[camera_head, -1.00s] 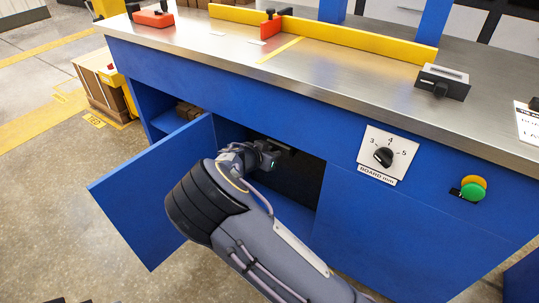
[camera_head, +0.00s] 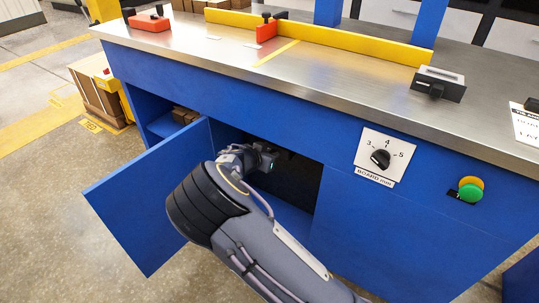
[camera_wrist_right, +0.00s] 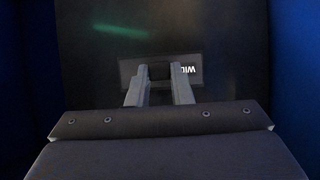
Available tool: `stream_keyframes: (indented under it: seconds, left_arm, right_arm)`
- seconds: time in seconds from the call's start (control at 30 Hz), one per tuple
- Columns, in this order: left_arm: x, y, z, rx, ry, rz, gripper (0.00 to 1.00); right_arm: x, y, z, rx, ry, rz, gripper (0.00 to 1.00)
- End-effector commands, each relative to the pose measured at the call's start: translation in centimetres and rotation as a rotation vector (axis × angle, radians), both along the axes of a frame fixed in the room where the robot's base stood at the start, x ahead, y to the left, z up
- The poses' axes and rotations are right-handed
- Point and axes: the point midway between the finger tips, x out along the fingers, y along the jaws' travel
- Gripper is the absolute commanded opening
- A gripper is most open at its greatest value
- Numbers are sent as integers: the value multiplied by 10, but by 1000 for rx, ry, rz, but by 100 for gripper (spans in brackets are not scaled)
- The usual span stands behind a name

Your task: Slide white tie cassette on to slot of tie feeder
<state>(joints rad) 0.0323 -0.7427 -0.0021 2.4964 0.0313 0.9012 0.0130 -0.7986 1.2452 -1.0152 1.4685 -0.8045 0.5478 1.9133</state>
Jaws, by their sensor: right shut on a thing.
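My right gripper (camera_head: 268,159) is inside the open cabinet under the bench. In the right wrist view its two fingers (camera_wrist_right: 159,76) are closed on a small dark block (camera_wrist_right: 159,72). The block stands in front of a dark grey plate (camera_wrist_right: 126,68) with partly hidden white letters. Behind is a large dark panel (camera_wrist_right: 90,80); I cannot tell if it is part of the tie feeder. No white tie cassette can be made out in either view. My left gripper is not in view.
The blue cabinet door (camera_head: 150,195) stands open to the left of my right arm. The dark cabinet opening (camera_head: 298,185) has blue walls close on both sides in the wrist view. A dial plate (camera_head: 385,156) and a green button (camera_head: 470,192) are to the right.

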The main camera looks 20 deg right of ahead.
Motion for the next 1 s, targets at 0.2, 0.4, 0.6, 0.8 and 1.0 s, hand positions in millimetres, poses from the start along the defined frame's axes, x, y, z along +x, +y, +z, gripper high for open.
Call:
stream_keyframes:
  seconds: [0.2, 0.4, 0.6, 0.8, 1.0]
  left_arm:
    - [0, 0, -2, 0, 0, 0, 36]
    - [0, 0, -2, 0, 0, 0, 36]
    - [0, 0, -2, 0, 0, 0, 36]
    - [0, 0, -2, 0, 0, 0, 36]
    - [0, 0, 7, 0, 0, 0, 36]
  right_arm:
    - [1, -1, 0, -1, -1, -1, 0]
    - [1, -2, 1, -1, -1, -1, 27]
    - [1, -1, 0, 0, -1, 0, 45]
    - [0, 0, 0, 0, 0, 0, 45]
    - [-10, 15, 14, 0, -1, 3, 45]
